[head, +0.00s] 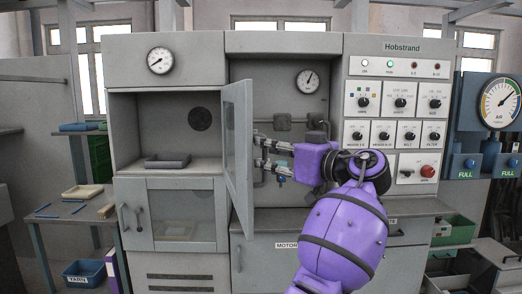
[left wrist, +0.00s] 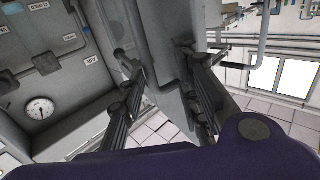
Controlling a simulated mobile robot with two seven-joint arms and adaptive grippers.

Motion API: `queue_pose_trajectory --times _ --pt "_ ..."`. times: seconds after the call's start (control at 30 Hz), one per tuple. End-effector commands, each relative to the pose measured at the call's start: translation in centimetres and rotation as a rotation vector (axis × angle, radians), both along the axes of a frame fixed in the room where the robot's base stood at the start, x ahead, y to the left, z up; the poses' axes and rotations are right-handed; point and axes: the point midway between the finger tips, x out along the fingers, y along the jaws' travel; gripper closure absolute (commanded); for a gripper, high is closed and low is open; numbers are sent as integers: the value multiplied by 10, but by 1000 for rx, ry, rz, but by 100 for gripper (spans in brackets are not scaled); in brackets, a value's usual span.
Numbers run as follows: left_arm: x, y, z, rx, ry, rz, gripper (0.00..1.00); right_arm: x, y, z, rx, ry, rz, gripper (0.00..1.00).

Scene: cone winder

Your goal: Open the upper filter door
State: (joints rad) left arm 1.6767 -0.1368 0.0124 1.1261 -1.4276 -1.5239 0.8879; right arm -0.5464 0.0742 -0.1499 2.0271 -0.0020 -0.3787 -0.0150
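The upper filter door (head: 238,150) is a grey windowed panel. It stands swung out from the right side of the upper left compartment, with its near edge toward me. My left gripper (head: 257,152) is on the right side of this door, with its fingertips close to the face near the free edge. In the left wrist view the two fingers of the gripper (left wrist: 157,62) are spread apart, with the grey door panel (left wrist: 160,30) between and beyond them. I cannot tell whether a fingertip touches the door. My right gripper is not in view.
The upper left compartment holds a shallow grey tray (head: 167,160). Below it is a closed windowed lower door (head: 182,205). A pressure gauge (head: 307,81) and pipes sit in the bay behind my gripper. The knob panel (head: 398,100) stands to the right.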

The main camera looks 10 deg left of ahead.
Motion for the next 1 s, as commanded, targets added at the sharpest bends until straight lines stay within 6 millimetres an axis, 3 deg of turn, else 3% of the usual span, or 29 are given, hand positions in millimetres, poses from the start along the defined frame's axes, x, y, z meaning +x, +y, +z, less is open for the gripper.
queue_pose_trajectory --times 0.2,0.43,0.87,1.0 --pt "-32 -39 2 -1 -3 -2 71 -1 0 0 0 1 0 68" --pt "-49 -59 2 -2 -3 2 71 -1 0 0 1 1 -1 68" --pt "-51 -62 3 7 5 2 71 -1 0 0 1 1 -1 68" --pt "-34 -77 10 74 55 -102 71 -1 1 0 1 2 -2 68"
